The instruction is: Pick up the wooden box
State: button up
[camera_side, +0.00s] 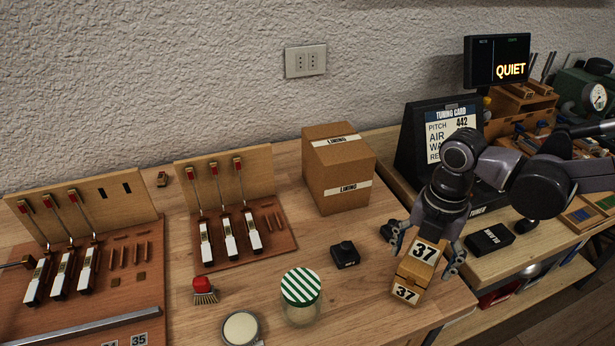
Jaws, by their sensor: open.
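The wooden box (409,283) is small and light brown, with white labels reading 37. It stands on the bench near the front right edge. My gripper (427,256) points down from above it, with its two fingers spread on the left and right of the box's upper part. The gripper is open. I cannot tell whether either finger touches the box. My arm reaches in from the right and hides part of the area behind the box.
A cardboard carton (338,180) stands behind to the left. A small black block (345,255), a jar with a green-striped lid (301,294) and a red brush (204,289) sit left of the box. A tuning card stand (449,125) rises behind my arm. The bench edge is close by.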

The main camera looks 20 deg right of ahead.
jog(key=shift+w+d+f, duration=0.1)
jog(key=shift+f, duration=2.2)
jog(key=c, duration=1.4)
